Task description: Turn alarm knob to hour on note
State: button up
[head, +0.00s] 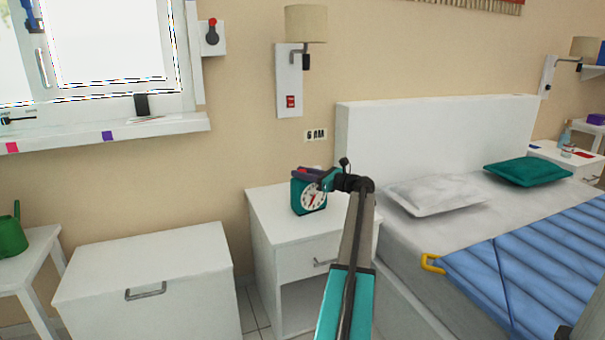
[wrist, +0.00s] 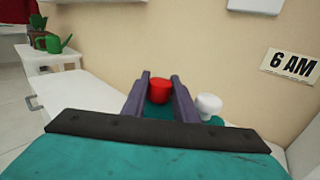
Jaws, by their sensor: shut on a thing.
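A teal alarm clock (head: 297,197) with a white dial and dark and red hands stands upright on the white nightstand (head: 264,215). The exact hour its hands show is too small to read surely. My gripper (head: 303,172) is at the clock's top; in the wrist view my gripper (wrist: 160,88) has its two purple fingers shut on a red knob (wrist: 160,92). A white knob (wrist: 208,104) stands just right of the fingers, outside them. The note (head: 315,135) on the wall above reads 6 AM; it is clear in the wrist view (wrist: 291,66).
A wall lamp (head: 305,25) hangs above the nightstand. The bed (head: 437,122) is to the right, and a white chest (head: 145,262) is to the left. A green watering can (head: 12,236) stands at far left. The nightstand top in front of the clock is clear.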

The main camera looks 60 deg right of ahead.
jog(key=shift+n+y, duration=0.5)
jog(key=shift+y, duration=0.2)
jog(key=o, duration=0.8)
jog(key=s+d+p, duration=0.1)
jog(key=s+p, duration=0.1)
jog(key=s, duration=1.1)
jog(key=shift+s+d+p, duration=0.25)
jog(key=shift+s+p, duration=0.1)
